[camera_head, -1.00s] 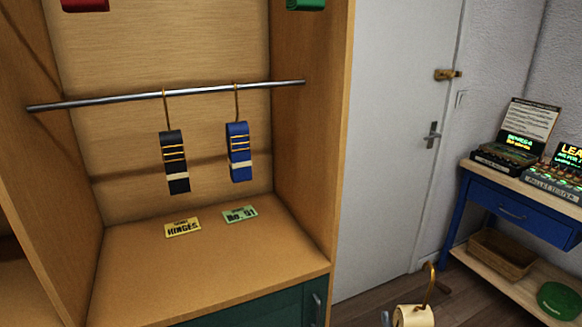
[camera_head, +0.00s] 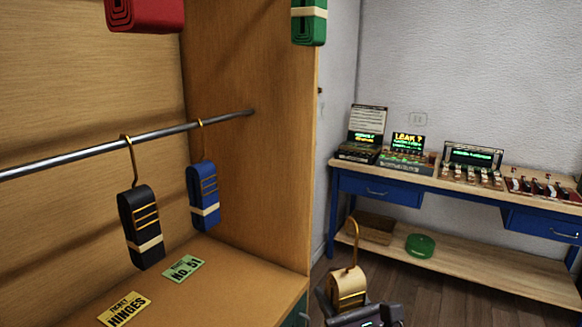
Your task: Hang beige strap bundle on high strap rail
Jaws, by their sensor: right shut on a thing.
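The beige strap bundle (camera_head: 347,286) with its brass hook (camera_head: 354,243) pointing up is low in the view, in front of the cabinet's right side. My right gripper (camera_head: 362,312) is shut on it from below; only part of the gripper shows at the bottom edge. The rail in view (camera_head: 80,156) carries a black strap bundle (camera_head: 141,225) and a blue strap bundle (camera_head: 204,195), hanging by hooks. Above it, a red bundle (camera_head: 145,14) and a green bundle (camera_head: 309,22) are cut off by the top edge; the rail they hang from is out of view. My left gripper is not in view.
A yellow card (camera_head: 124,309) and a green card (camera_head: 183,268) lie on the cabinet shelf (camera_head: 235,270). The cabinet's side panel (camera_head: 275,150) stands between the rail and the beige bundle. A blue workbench (camera_head: 395,190) with several devices stands at the right, with a basket (camera_head: 366,228) on its lower shelf.

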